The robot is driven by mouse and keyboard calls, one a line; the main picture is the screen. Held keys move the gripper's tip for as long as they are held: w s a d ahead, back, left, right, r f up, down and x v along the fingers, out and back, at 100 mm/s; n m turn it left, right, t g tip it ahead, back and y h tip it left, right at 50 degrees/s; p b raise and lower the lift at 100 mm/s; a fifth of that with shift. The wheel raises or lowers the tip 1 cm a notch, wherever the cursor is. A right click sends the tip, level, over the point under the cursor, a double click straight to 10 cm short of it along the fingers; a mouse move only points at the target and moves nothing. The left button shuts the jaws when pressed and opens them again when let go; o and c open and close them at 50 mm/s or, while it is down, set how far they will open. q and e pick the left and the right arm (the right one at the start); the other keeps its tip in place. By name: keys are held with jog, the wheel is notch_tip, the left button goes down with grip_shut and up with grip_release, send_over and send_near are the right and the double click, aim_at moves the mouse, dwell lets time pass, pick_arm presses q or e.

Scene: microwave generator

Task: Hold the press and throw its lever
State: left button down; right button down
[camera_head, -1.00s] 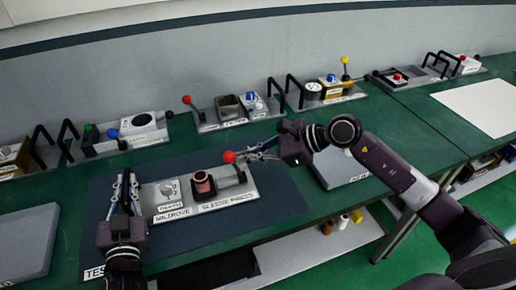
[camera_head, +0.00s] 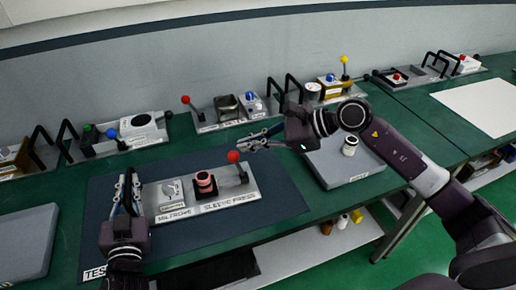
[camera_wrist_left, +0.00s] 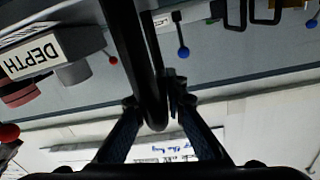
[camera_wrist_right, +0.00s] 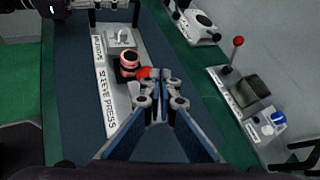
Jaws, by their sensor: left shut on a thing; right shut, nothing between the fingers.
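The sleeve press is a light grey plate (camera_head: 215,206) on a dark mat, with a grey DEPTH dial block (camera_head: 171,194) and a pink sleeve (camera_head: 205,184) with a dark centre. Its lever (camera_head: 241,170) carries a red ball (camera_head: 233,156) and leans up and left at the right end. My left gripper (camera_head: 124,184) is shut on the black bar handle (camera_wrist_left: 148,85) at the plate's left end. My right gripper (camera_head: 243,147) is shut and empty beside the red ball, which also shows near its fingertips in the right wrist view (camera_wrist_right: 145,72); contact is unclear.
Other fixtures with levers and handles stand along the back, including one with a red-knobbed lever (camera_head: 186,100). A grey tray (camera_head: 345,176) with a white cylinder (camera_head: 350,145) is at right. Another grey tray (camera_head: 28,240) is at left. The mat (camera_head: 285,200) is clear right of the press.

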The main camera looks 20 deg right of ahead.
pick_arm(q)
jog(key=shift+a+f, duration=0.3)
jog(key=shift+f, duration=0.05)
pick_arm(e)
jog(key=shift+d, duration=0.15)
pick_arm(q)
jog(key=shift+a, duration=0.1)
pick_arm(e)
jog(key=v, duration=1.2)
jog(key=shift+s, duration=0.1)
pick_arm(q)
jog(key=c, duration=1.9)
grip_release()
jog(key=shift+w+r, duration=0.15)
jog(key=shift+r, duration=0.1)
